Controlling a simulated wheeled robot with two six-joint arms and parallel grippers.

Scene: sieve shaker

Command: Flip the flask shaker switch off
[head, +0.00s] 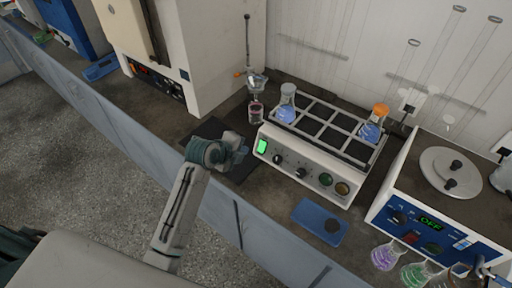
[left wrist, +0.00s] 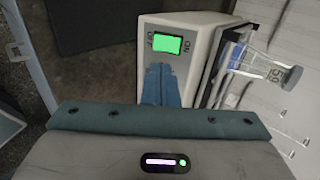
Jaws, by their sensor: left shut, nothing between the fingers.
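The flask shaker (head: 310,168) is a white box with a slotted rack on top. Its green lit switch (head: 262,146) is at the left end of the front panel. In the left wrist view the switch (left wrist: 167,44) shows as a green rectangle with lettering on both sides. My left gripper (head: 238,152) is just left of the shaker's front, close to the switch. Its blue fingers (left wrist: 161,84) are shut and empty, and point at the panel beside the switch. I cannot tell whether they touch it. My right gripper is not in view.
Flasks with blue liquid (head: 286,108) (head: 372,128) stand in the rack. A blue tray (head: 320,221) lies in front of the shaker. A device with an OFF display (head: 432,222) and several coloured flasks (head: 385,256) are at the right. A dark mat (head: 206,130) lies at the left.

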